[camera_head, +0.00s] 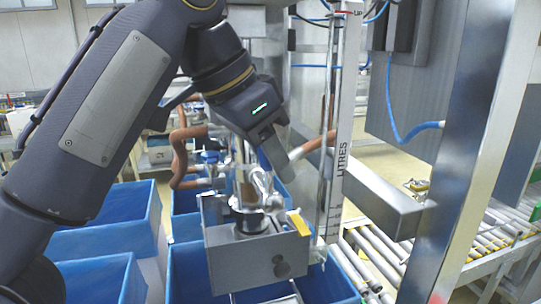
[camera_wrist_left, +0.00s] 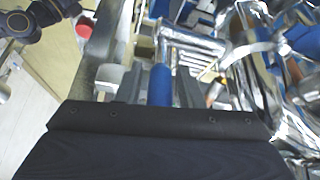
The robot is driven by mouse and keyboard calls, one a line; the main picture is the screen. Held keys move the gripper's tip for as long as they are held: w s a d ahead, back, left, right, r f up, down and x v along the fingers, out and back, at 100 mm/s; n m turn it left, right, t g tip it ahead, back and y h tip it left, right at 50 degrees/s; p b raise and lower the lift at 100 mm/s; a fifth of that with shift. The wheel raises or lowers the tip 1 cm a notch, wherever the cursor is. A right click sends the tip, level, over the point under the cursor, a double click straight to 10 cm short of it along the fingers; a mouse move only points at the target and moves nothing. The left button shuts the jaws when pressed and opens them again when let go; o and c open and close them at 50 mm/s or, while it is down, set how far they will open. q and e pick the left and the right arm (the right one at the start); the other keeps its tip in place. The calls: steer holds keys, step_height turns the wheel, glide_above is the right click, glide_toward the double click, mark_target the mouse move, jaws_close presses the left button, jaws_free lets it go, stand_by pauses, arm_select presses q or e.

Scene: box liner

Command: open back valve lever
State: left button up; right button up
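My left gripper (camera_head: 277,156) points down and right above the metal filling machine (camera_head: 255,262). In the left wrist view its two grey fingers (camera_wrist_left: 158,88) stand on either side of a blue lever handle (camera_wrist_left: 160,86). The fingers look close to the handle, but I cannot tell whether they press on it. In the head view the gripper hides this handle. Another blue handle (camera_head: 210,157) shows left of the gripper by the brown hoses. My right gripper is in neither view.
Blue-lined boxes (camera_head: 105,278) stand at the left and below the machine. A white upright marked LITRES (camera_head: 341,160) and a steel post (camera_head: 480,150) rise at the right. A roller conveyor (camera_head: 495,240) lies behind the post. Shiny pipes (camera_wrist_left: 195,45) crowd the wrist view.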

arm_select(q)
steer(key=shift+o, duration=0.4)
steer(key=shift+r, duration=0.15)
steer(key=shift+s+a+r, duration=0.1)
steer(key=shift+a+r, duration=0.05)
steer(key=shift+r, duration=0.15)
steer(key=s+a, duration=0.5)
steer(key=a, duration=0.6)
steer(key=shift+s, duration=0.1)
